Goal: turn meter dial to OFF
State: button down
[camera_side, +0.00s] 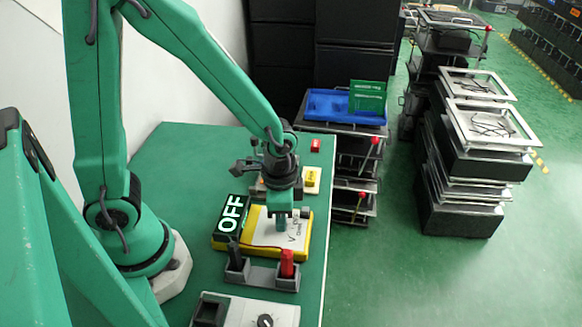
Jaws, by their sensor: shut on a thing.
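The yellow meter (301,251) lies on the green table below my gripper. My gripper (280,224) points down onto the meter's face, right of the display, and is shut on the dial. The dial itself is hidden by the fingers, so I cannot see where its pointer stands.
A grey holder (262,276) in front of the meter carries a black probe (235,256) and a red probe (286,263). A grey box with a black knob (265,321) is nearest the camera. Small red and yellow fixtures stand behind. The table's right edge is close.

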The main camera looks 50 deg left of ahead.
jog(key=shift+n, duration=0.6)
jog(key=c, duration=1.2)
grip_release()
jog(key=shift+c, duration=0.2)
jog(key=shift+r, duration=0.15)
jog(key=shift+r, duration=3.8)
